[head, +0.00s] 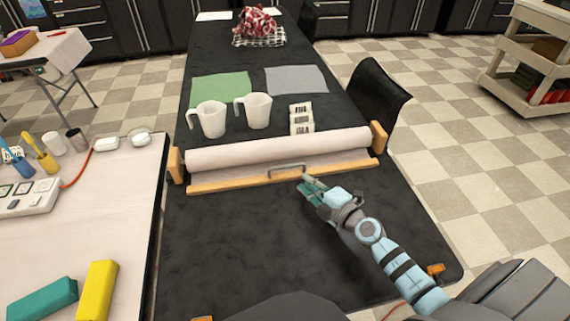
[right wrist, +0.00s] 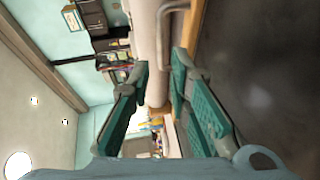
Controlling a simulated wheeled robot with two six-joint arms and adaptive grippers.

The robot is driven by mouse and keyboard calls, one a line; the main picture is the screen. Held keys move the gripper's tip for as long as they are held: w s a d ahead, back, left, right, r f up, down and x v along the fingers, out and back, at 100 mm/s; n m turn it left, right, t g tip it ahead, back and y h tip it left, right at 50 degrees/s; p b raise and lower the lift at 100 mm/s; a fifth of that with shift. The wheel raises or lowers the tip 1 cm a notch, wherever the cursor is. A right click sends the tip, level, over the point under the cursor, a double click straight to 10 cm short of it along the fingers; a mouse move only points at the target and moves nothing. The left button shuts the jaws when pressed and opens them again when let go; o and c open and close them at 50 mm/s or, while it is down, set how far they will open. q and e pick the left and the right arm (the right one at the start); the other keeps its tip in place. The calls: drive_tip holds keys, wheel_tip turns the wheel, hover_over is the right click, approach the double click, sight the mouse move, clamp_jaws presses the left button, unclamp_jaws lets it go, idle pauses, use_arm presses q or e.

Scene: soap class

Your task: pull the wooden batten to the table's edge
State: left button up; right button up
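The wooden batten (head: 230,184) is a long light-brown strip along the front of a white paper roll (head: 270,150) on the black table (head: 260,240). A grey metal handle (head: 287,168) stands at its middle. My right gripper (head: 308,186), with teal finger pads, is just in front of the batten, right of the handle. In the right wrist view the fingers (right wrist: 160,78) are apart with nothing between them. The batten (right wrist: 191,32) and the curved handle (right wrist: 163,18) show beyond the fingertips. My left gripper is not in view.
A black chair (head: 378,95) is at the right. A pale side table (head: 100,210) with tools and blocks is at the left. The black tabletop before the batten is mostly clear.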

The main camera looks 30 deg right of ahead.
sight(289, 167)
drive_tip(key=b+x, duration=0.1)
drive_tip(key=x, duration=0.3)
drive_tip(key=shift+w+f+b, duration=0.25)
drive_tip(key=shift+w+b, duration=0.05)
drive_tip(key=shift+w, duration=0.05)
drive_tip(key=b+x, duration=0.2)
drive_tip(key=x, duration=0.3)
drive_tip(key=shift+w+d+f, duration=0.15)
drive_tip(key=shift+f, duration=0.05)
drive_tip(key=shift+w+r, duration=0.1)
drive_tip(key=shift+w, duration=0.2)
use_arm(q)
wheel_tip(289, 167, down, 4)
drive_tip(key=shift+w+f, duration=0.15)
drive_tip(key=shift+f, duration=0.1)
use_arm(e)
drive_tip(key=shift+r, duration=0.1)
drive_tip(key=shift+w, duration=0.1)
drive_tip(key=shift+c, duration=0.4)
clamp_jaws()
